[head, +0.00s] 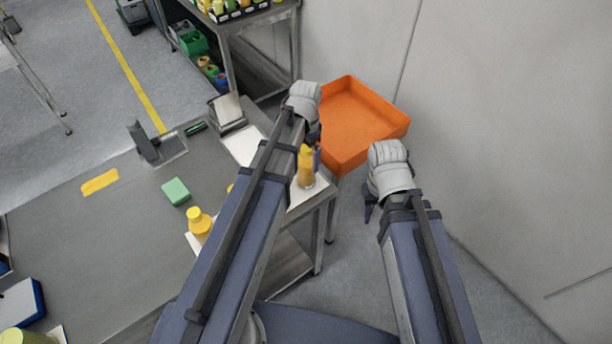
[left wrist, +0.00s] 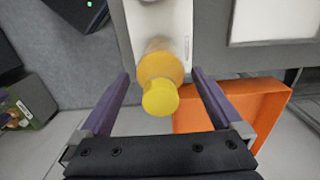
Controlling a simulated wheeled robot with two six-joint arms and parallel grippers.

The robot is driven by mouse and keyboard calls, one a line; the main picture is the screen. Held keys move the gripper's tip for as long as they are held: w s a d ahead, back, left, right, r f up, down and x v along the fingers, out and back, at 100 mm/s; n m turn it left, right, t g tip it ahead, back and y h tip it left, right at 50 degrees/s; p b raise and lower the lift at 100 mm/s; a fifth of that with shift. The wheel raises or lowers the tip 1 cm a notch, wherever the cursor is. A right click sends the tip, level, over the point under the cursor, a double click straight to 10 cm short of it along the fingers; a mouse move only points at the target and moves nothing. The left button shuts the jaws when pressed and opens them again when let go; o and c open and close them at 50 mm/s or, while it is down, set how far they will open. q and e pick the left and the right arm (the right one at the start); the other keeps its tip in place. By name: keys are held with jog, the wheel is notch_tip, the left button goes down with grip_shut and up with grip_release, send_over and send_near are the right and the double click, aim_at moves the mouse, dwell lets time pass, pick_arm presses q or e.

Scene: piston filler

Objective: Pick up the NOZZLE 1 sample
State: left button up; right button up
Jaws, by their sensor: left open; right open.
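A bottle of orange-yellow liquid with a yellow cap (head: 305,170) stands on a white plate at the bench's right end. In the left wrist view the bottle (left wrist: 160,72) is seen from above its cap, between my left fingers. My left gripper (head: 313,156) is open around or just beside this bottle, with visible gaps on both sides in the wrist view (left wrist: 163,102). A second yellow bottle (head: 199,224) stands on the bench further left, partly behind my left arm. I cannot read a NOZZLE 1 label on either. My right gripper (head: 370,204) is open and empty, off the bench.
An orange bin (head: 362,125) stands beyond the bench's right end, close to both grippers. A green block (head: 176,191), a yellow strip (head: 100,182) and a dark stand (head: 145,142) are on the bench. A wall (head: 520,130) bounds the right side.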

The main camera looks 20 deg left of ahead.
pick_arm(q)
notch_tip(320, 180, down, 2)
jog(key=shift+f+b, duration=0.1)
jog(key=shift+b, duration=0.5)
grip_shut()
dwell(0.4)
